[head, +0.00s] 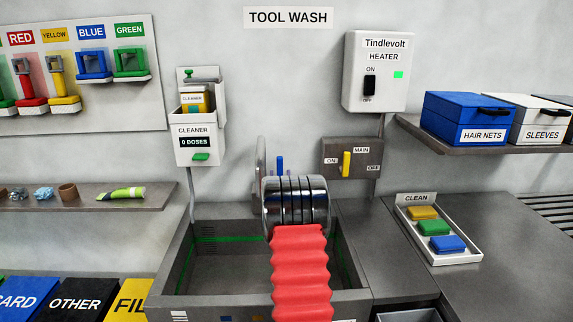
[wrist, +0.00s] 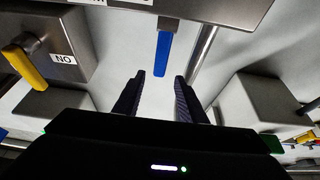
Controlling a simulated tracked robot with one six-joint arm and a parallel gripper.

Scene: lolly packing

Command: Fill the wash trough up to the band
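The grey wash trough (head: 176,262) stands low in the middle of the head view, with a green band (head: 225,239) around its inner wall. I see no clear water surface in it; my arm hides part of it. A blue tap lever (head: 281,164) shows just above my arm's wrist; it also hangs ahead in the wrist view (wrist: 163,52). My gripper (wrist: 158,78) is open and empty, its fingertips either side of the blue lever's end in the picture; contact cannot be told. The yellow main lever (head: 346,164) stands upright between ON and OFF; it shows in the wrist view too (wrist: 24,66).
A cleaner dispenser (head: 200,145) reading 0 doses hangs left of the tap. The heater box (head: 380,75) with a green light is above right. A clean tray (head: 462,257) with coloured blocks sits on the right counter. Shelves flank both sides.

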